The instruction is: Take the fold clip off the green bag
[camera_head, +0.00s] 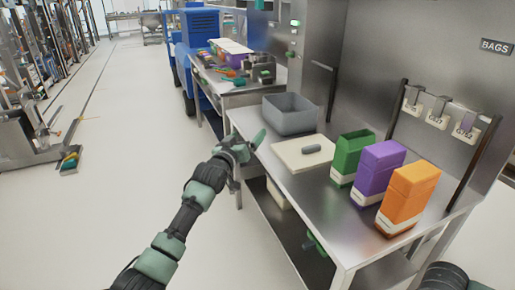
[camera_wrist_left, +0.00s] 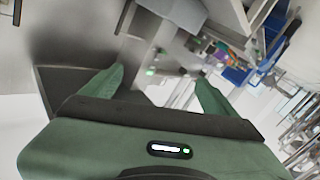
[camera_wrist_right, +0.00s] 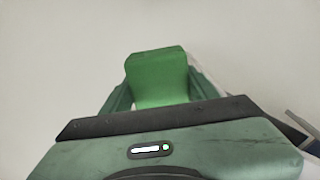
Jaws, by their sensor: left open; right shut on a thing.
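The green bag (camera_head: 347,160) stands upright on the steel bench, left of the purple bag. Its top looks open and dark inside, and I see no clip on it. A small grey oblong thing (camera_head: 311,149) lies on a pale board beside it; I cannot tell whether it is the fold clip. My left gripper (camera_head: 249,152) is open and empty at the bench's left edge, apart from the bag; its spread fingers show in the left wrist view (camera_wrist_left: 160,77). My right gripper (camera_wrist_right: 158,88) is shut on a bright green block-like thing (camera_wrist_right: 158,76). It is outside the head view.
The purple bag (camera_head: 374,172) and orange bag (camera_head: 409,195) stand to the right. A grey bin (camera_head: 290,118) is behind the pale board (camera_head: 293,158). Tags hang on the back panel (camera_head: 438,117). A lower shelf (camera_head: 290,226) lies beneath. Open floor is left.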

